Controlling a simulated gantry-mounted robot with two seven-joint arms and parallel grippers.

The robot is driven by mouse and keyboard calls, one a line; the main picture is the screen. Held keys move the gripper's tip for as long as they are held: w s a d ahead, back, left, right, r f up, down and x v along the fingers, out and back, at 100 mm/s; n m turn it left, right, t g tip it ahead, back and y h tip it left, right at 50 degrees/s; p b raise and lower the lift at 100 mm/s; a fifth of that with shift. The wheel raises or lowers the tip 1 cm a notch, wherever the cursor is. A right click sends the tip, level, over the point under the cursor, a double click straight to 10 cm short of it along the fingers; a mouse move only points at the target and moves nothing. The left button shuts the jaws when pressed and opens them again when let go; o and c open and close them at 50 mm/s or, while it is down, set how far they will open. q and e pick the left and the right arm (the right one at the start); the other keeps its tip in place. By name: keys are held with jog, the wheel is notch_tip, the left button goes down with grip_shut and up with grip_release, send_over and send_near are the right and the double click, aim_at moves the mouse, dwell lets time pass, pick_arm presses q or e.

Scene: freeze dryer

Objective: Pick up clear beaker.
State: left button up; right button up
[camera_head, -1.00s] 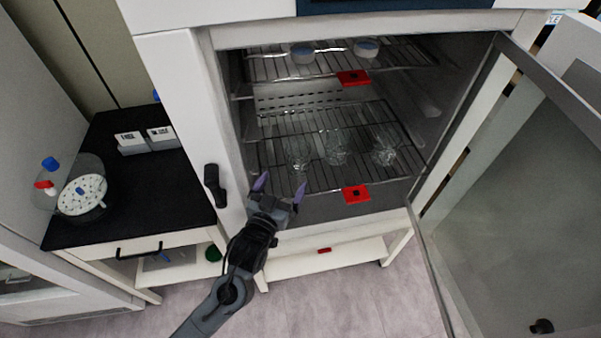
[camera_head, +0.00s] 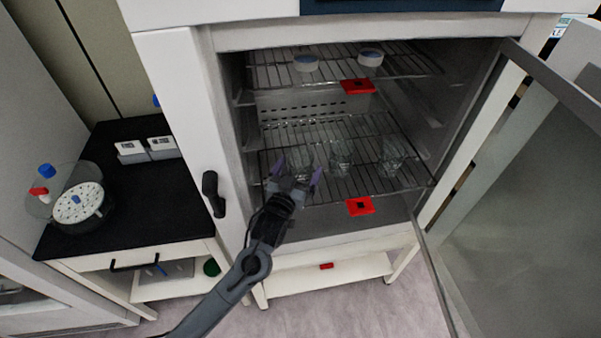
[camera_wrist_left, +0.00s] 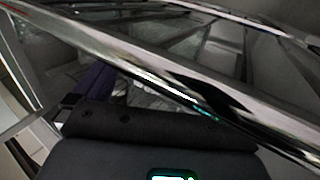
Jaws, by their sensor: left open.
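Three clear beakers stand in a row on the lower wire rack (camera_head: 330,187) inside the open freeze dryer: a left beaker (camera_head: 300,160), a middle beaker (camera_head: 341,155) and a right beaker (camera_head: 391,156). My left gripper (camera_head: 297,176) has its purple fingers apart, at the front of the rack just before the left beaker, and partly hides it. In the left wrist view one purple finger (camera_wrist_left: 92,88) shows beside blurred clear glass. Whether the fingers touch the beaker I cannot tell. My right gripper is out of view.
The upper rack (camera_head: 400,65) holds two white round containers with blue tops. Red tags (camera_head: 359,206) hang on both racks' front edges. The glass door (camera_head: 520,190) stands open at right. In the left wrist view a shiny metal bar (camera_wrist_left: 150,75) crosses close to the camera.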

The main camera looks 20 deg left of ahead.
pick_arm(q)
jog(key=shift+w, duration=0.9)
jog(key=c, duration=1.1)
jog(key=shift+r, duration=0.1)
jog(key=shift+s, duration=0.1)
